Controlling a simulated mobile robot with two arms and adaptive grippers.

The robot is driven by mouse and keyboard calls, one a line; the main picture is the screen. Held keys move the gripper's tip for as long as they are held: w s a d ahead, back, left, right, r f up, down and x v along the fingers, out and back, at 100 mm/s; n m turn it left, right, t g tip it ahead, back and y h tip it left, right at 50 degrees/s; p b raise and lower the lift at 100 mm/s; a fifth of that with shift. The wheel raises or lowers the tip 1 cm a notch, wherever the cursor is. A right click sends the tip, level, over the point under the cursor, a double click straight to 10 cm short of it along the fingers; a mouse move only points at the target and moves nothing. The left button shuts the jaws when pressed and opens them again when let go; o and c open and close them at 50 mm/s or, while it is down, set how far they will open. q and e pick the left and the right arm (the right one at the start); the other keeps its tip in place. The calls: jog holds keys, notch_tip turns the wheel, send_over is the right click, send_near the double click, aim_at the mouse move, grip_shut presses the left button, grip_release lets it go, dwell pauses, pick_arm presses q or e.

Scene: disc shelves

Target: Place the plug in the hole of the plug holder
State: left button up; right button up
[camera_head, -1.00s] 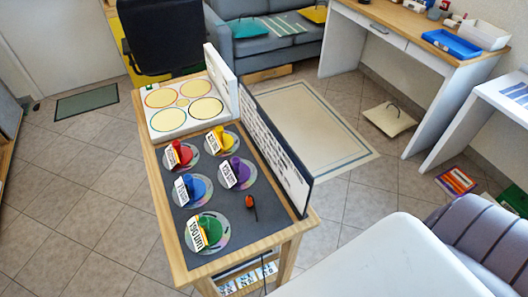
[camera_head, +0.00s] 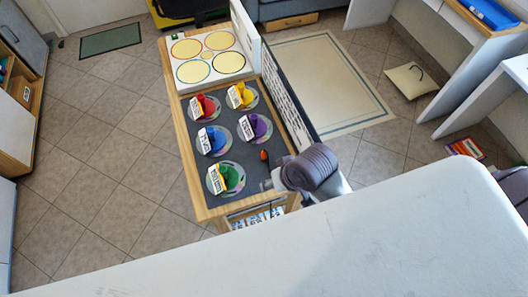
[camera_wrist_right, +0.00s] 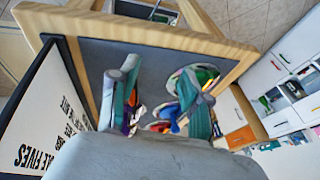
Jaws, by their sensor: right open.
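A small red-orange piece (camera_head: 264,155) with a dark stem, which may be the plug, is on the dark table top near its right edge. I cannot make out a plug holder or its hole for certain. My right gripper (camera_head: 268,184) is over the near right corner of the table, just nearer than that piece. In the wrist view my right gripper (camera_wrist_right: 160,100) is open, its two fingers spread over the dark top with nothing clearly between them. My left gripper is not in view.
Several coloured cones with white labels stand on shiny discs, the green cone (camera_head: 228,177) nearest. A white board with yellow circles (camera_head: 208,56) is at the far end. An upright printed panel (camera_head: 287,100) runs along the right edge. Floor lies clear to the left.

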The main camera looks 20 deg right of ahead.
jog(key=w+a+r+m+g, duration=0.1)
jog(key=w+a+r+m, duration=0.25)
jog(key=w+a, duration=0.3)
notch_tip(320, 180, up, 4)
jog(key=m+g+h+p, duration=0.1)
jog(key=m+g+h, duration=0.15)
jog(key=m, duration=0.55)
send_over(264, 152)
jog(key=f, duration=0.7)
jog(key=shift+w+a+f+p, duration=0.25)
jog(key=shift+w+p, duration=0.05)
jog(key=shift+p, duration=0.1)
jog(key=f, duration=0.1)
jog(key=f+p, duration=0.1)
jog(key=f, duration=0.2)
jog(key=shift+s+d, duration=0.2)
jog(key=shift+s, duration=0.15)
jog(key=shift+f, duration=0.7)
grip_shut()
